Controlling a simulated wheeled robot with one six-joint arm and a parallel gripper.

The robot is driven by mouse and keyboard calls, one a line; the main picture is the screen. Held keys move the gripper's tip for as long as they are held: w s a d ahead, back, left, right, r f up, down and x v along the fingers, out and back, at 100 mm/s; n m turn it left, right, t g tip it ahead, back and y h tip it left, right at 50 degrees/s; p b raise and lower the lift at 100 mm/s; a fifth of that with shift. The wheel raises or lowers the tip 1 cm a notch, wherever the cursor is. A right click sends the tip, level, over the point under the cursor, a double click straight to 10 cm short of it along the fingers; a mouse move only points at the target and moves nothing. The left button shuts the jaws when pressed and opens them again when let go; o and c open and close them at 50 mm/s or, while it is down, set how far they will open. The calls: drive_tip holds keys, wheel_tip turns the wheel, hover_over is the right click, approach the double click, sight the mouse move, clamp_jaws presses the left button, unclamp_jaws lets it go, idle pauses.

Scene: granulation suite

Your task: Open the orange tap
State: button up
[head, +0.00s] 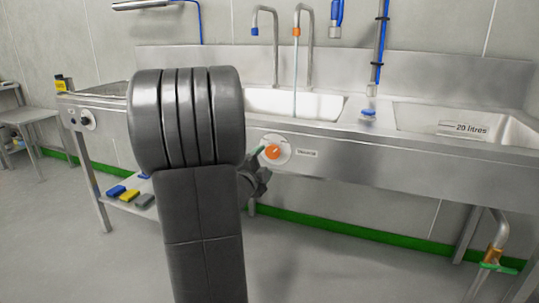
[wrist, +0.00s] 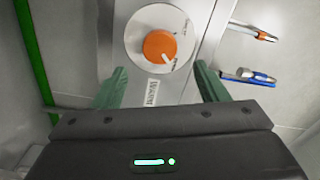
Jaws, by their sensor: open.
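The orange tap knob (head: 272,152) sits on a round white dial on the sink's front panel. In the wrist view the knob (wrist: 160,47) shows a white pointer line towards its lower right. My gripper (wrist: 160,68) is open, its green fingers apart on either side below the knob, not visibly touching it. In the head view my gripper (head: 258,160) is just left of the knob, partly hidden by my arm. The orange-collared spout (head: 297,31) stands over the middle basin, and a thin pale stream of water (head: 294,85) runs down from it.
A blue-collared spout (head: 255,31) stands to the left. Another knob (head: 88,120) is on the far left panel. The right basin (head: 465,118) is marked 20 litres. Coloured blocks (head: 130,195) lie on the lower shelf. A pipe (head: 495,245) stands at the lower right.

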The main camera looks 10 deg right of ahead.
sight(273, 153)
drive_tip(key=v, duration=0.6)
drive_tip(key=shift+s+p, duration=0.15)
drive_tip(key=shift+p, duration=0.25)
drive_tip(key=shift+a, duration=0.1)
drive_tip(key=b+x, duration=0.2)
drive_tip(key=x, duration=1.1)
drive_tip(key=shift+w+d, duration=0.2)
drive_tip(key=shift+w, duration=0.15)
